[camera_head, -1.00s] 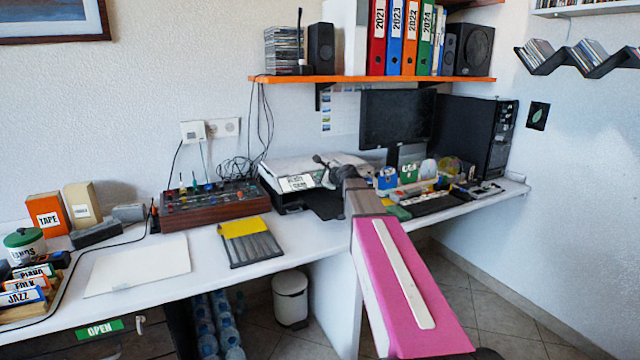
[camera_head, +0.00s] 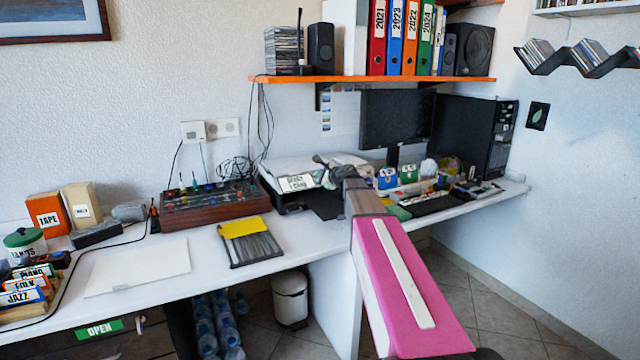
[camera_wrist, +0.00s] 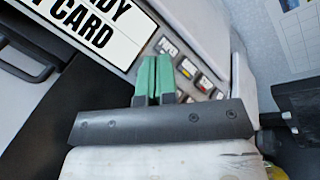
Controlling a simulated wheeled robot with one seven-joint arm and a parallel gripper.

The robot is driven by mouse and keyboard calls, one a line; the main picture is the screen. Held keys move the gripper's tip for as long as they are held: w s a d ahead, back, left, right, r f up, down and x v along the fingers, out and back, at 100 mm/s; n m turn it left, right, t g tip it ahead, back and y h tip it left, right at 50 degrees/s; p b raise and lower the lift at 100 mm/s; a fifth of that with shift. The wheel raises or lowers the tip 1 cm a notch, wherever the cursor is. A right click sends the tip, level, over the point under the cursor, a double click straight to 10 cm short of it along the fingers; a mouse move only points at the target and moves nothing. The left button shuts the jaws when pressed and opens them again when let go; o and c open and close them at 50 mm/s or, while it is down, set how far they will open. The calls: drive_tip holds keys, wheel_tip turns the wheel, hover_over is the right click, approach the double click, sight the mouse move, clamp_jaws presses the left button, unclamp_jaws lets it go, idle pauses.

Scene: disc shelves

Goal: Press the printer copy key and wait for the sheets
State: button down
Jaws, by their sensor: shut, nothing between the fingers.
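The printer (camera_head: 285,170) is white and dark and stands on the desk left of the monitor. Its display card (camera_head: 297,183) also shows in the wrist view (camera_wrist: 88,22), cut off at the edge. In the wrist view a row of small keys (camera_wrist: 187,68) lies on the grey panel beside the card; the print is too blurred to tell the copy key surely. My gripper (camera_wrist: 154,60) has green fingers, shut and empty, over this key row. They hide part of it; I cannot tell whether they touch a key. No sheet shows in the printer's dark front area (camera_head: 325,204).
A mixer with wooden sides (camera_head: 212,201) stands left of the printer. The monitor (camera_head: 397,118) and keyboard (camera_head: 437,203) are to the right. An orange shelf (camera_head: 375,79) with folders hangs above. A blank pale board (camera_head: 138,268) lies on the left desk.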

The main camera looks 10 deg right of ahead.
drive_tip(key=shift+w+f, duration=0.1)
drive_tip(key=shift+f, duration=0.05)
drive_tip(key=shift+w+f, duration=0.1)
drive_tip(key=shift+f, duration=0.1)
drive_tip(key=shift+w+a+f, duration=0.1)
drive_tip(key=shift+w+f, duration=0.1)
drive_tip(key=shift+f, duration=0.2)
idle(0.9)
drive_tip(key=shift+r, duration=0.15)
drive_tip(key=shift+s+r, duration=0.4)
drive_tip(key=shift+r, duration=0.2)
